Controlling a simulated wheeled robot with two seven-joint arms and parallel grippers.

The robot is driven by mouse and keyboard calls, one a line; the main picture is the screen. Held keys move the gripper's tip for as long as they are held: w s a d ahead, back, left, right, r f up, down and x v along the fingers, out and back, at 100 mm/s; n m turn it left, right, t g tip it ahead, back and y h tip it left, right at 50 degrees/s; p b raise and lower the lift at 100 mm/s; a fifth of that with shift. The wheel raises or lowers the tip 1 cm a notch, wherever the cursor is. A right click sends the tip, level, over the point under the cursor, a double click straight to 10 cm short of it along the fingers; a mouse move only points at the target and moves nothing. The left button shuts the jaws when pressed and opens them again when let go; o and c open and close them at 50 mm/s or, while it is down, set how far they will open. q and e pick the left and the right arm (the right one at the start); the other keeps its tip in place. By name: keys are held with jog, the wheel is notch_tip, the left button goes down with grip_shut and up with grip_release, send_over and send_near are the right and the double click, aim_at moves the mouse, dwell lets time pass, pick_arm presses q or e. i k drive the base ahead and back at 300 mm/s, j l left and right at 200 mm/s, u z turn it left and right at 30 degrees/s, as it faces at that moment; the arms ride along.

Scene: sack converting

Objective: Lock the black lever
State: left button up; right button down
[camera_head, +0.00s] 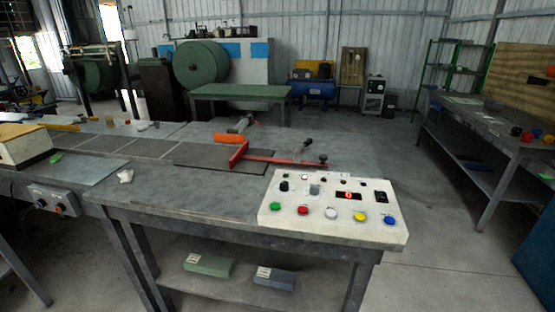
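A lever with a black knob (309,141) stands tilted up to the right on the grey metal table (190,207), behind the control panel. A red bar (280,160) lies across the tabletop below it, with another dark knob (323,158) at its right end. I cannot tell from this view whether the lever is locked. Neither of my grippers shows in the head view.
A white control panel (333,226) with coloured buttons sits at the table's front right. A workbench (487,123) stands at the right, with open floor between.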

aim_at(299, 148)
jog(key=i+l+u, duration=0.2)
jog(key=l, duration=0.15)
jog(key=i+l+u, duration=0.2)
jog(key=l, duration=0.2)
jog(key=l+u, duration=0.25)
jog(key=l, duration=0.15)
